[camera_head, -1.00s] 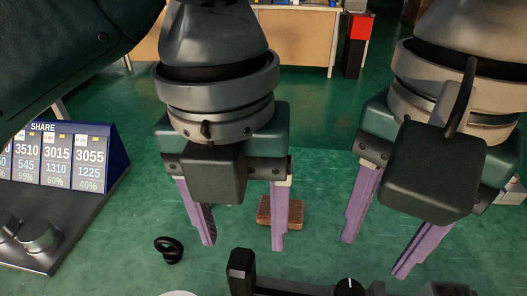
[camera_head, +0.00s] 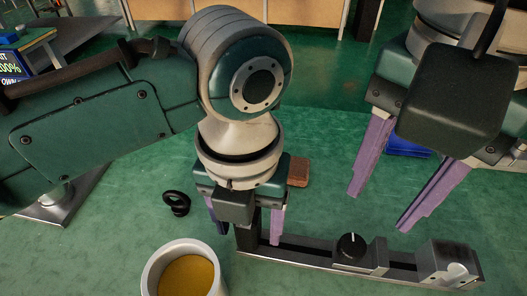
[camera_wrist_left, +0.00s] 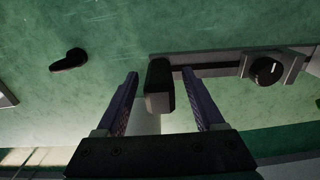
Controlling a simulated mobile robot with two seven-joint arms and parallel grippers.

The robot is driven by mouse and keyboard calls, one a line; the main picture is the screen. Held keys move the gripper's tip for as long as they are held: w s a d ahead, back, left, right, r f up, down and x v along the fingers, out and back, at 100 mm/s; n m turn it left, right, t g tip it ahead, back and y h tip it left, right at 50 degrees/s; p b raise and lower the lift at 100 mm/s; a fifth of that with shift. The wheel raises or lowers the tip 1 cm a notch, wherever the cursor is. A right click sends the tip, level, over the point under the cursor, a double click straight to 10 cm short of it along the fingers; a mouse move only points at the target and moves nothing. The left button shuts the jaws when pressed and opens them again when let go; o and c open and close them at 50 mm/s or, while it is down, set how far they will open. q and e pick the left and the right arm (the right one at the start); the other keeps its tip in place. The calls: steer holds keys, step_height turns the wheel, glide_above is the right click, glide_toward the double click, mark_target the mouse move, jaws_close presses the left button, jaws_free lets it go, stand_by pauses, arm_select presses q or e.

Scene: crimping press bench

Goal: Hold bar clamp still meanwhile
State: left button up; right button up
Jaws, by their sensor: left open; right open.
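The bar clamp (camera_head: 310,252) lies on the green bench at the front. It has a long metal rail, a black knob (camera_head: 351,246) on its slider, a grey block at its right end and a dark upright jaw at its left end. My left gripper (camera_head: 249,238) points down at that jaw, open, one finger on either side. In the left wrist view the jaw (camera_wrist_left: 159,85) stands between the open fingers (camera_wrist_left: 160,73), with gaps visible on both sides. My right gripper (camera_head: 378,212) is open and empty, above and behind the knob.
A pale cup with yellow-brown contents (camera_head: 187,275) stands at the front, left of the clamp. A blue object (camera_head: 408,146) is partly hidden behind my right gripper.

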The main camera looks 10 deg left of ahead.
arm_select(q)
jaws_close()
stand_by(0.5)
stand_by(0.8)
stand_by(0.5)
stand_by(0.5)
